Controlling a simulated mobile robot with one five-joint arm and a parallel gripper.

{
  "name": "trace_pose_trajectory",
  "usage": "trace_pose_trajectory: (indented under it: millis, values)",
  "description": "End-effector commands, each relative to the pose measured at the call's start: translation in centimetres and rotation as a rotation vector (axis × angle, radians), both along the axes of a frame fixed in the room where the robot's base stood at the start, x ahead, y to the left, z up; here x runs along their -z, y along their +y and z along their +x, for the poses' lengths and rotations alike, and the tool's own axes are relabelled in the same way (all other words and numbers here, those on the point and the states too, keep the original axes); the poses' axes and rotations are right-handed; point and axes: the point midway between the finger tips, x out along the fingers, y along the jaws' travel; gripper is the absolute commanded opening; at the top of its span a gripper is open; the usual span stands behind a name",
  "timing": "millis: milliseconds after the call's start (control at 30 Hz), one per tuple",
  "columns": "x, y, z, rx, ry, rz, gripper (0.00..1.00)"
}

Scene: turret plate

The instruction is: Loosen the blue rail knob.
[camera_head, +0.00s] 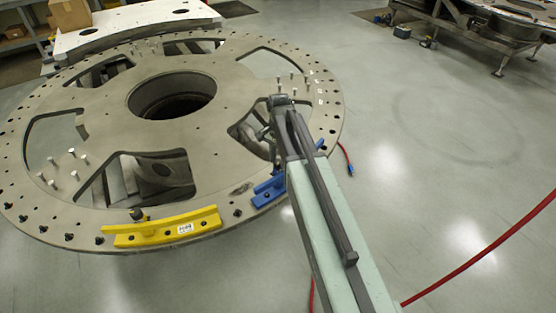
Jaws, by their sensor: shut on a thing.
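The blue rail (268,192) lies along the near right rim of the big round turret plate (75,125). My arm crosses in front of it and hides its middle. My gripper (273,158) points down at the rail from the arm's end and is mostly hidden behind my arm. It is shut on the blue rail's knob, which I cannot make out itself. The yellow rail (165,228) lies on the near rim to the left, with a dark knob (138,214) at its back edge.
Several upright pins (62,168) stand on the plate at left, with others at the back and right. The plate has large cutouts and a central hole (172,94). A red hose (485,252) runs over the floor at right. The floor (440,150) there is otherwise open.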

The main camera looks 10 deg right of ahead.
Motion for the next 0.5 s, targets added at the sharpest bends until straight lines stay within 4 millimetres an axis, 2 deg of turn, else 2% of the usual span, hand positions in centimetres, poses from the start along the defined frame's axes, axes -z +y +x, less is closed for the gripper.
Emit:
trace_pose_trajectory:
  millis: [267,500]
  values:
    - [0.01,0.02,-0.03,-0.130,0.001,0.000,0.00]
    - [0.02,0.03,-0.03,-0.339,0.001,0.000,0.00]
